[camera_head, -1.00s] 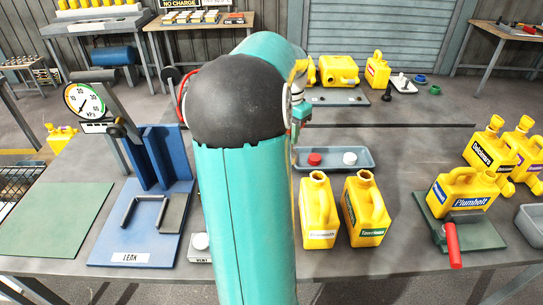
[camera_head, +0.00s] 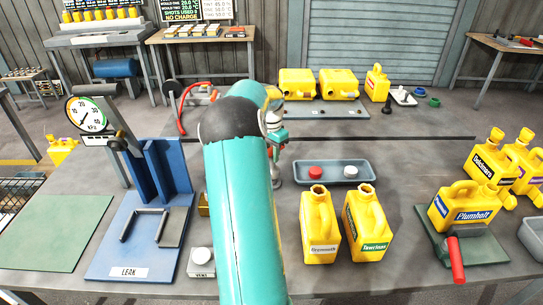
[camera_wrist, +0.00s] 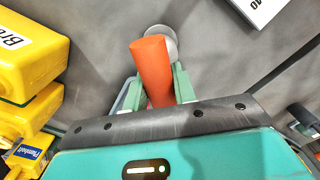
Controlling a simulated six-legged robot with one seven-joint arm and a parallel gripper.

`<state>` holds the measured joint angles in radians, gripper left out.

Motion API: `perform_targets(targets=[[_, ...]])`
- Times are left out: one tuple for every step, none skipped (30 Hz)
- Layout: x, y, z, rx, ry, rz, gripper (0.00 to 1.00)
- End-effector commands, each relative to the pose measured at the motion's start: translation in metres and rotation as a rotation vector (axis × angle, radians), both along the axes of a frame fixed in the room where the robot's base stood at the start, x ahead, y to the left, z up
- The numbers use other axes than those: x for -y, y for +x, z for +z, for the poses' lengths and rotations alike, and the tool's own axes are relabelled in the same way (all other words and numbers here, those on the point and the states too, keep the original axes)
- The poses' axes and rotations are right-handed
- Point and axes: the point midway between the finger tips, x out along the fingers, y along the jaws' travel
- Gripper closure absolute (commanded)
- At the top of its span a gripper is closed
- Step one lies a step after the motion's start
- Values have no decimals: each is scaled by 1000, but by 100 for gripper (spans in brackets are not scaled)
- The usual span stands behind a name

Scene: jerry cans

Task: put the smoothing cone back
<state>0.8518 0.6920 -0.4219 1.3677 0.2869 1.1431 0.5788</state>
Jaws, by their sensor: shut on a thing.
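My gripper (camera_wrist: 157,88) is shut on an orange tapered piece, which I take to be the smoothing cone (camera_wrist: 151,62). The wrist view shows the orange part between the two green fingers, with a pale grey round part (camera_wrist: 161,42) beyond it; I cannot tell whether they are joined. In the head view my gripper (camera_head: 276,142) is partly behind my arm, left of the grey tray (camera_head: 333,180). A small grey piece (camera_head: 277,182) shows below it near the bench. Whether it touches the bench is unclear.
Yellow jerry cans (camera_head: 319,225) stand in front of the tray, which holds a red and a white cap. The blue leak stand (camera_head: 150,215) is at left. A can on a clamp with a red handle (camera_head: 456,260) is at right.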

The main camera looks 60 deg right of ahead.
Motion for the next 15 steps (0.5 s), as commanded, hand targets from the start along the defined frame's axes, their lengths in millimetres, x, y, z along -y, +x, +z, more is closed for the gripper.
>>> perform_targets(targets=[[0,0,-7,0,1,0,100],[0,0,-9,1,0,0,100],[0,0,-11,2,-2,0,100],[0,0,-11,2,-2,0,100],[0,0,-11,3,-2,0,100],[0,0,-11,3,-2,0,100],[0,0,-11,2,-2,0,100],[0,0,-11,2,-2,0,100],[0,0,-11,2,-2,0,100],[0,0,-11,2,-2,0,100],[0,0,-12,2,-2,0,100],[0,0,-13,2,-2,0,100],[0,0,-14,2,-2,0,100],[0,0,-14,2,-2,0,100],[0,0,-15,2,-2,0,100]])
